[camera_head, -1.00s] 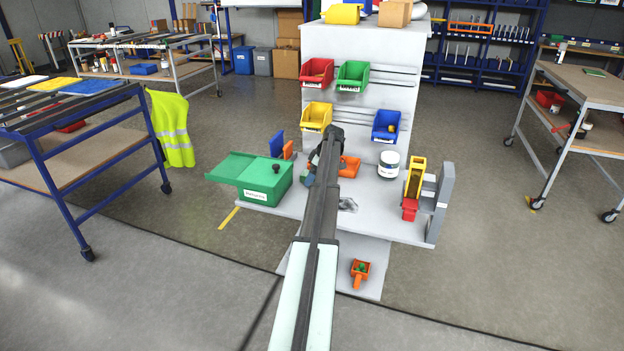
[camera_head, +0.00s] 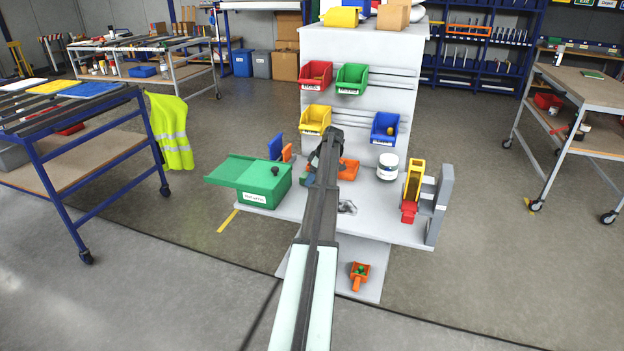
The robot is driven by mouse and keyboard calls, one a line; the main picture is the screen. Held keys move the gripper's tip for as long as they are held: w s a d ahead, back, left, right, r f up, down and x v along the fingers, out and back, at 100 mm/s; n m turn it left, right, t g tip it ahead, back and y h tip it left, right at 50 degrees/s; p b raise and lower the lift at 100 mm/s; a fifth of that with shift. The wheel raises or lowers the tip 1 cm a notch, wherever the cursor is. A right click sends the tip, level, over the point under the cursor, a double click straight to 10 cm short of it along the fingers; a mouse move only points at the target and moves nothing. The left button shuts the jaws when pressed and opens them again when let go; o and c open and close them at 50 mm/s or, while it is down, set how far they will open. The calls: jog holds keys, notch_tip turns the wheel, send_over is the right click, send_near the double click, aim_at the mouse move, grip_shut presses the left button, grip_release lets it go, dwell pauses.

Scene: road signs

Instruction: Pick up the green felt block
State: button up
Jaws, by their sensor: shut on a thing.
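My gripper (camera_head: 312,178) is low over the white bench, behind my arm. It is mostly hidden by the arm, and its fingertips are hard to make out. A small green patch (camera_head: 304,177) shows at its left side, to the right of the green box. It looks like the green felt block, with my gripper shut on it. Whether the block touches the bench cannot be told.
A green box (camera_head: 264,185) with an open lid stands left on the white bench (camera_head: 400,229). An orange bin (camera_head: 348,169) and a white jar (camera_head: 388,167) are to the right. A yellow-and-red item (camera_head: 413,190) stands by a grey bracket (camera_head: 440,203). An orange scoop (camera_head: 359,275) with green contents lies on the lower shelf.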

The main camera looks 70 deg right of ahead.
notch_tip(320, 180, up, 7)
jog(key=shift+s+f, duration=0.1)
jog(key=s+a, duration=0.4)
jog(key=s, duration=0.4)
jog(key=s+a, duration=0.5)
jog(key=s, duration=0.4)
jog(key=shift+s+a+f, duration=0.15)
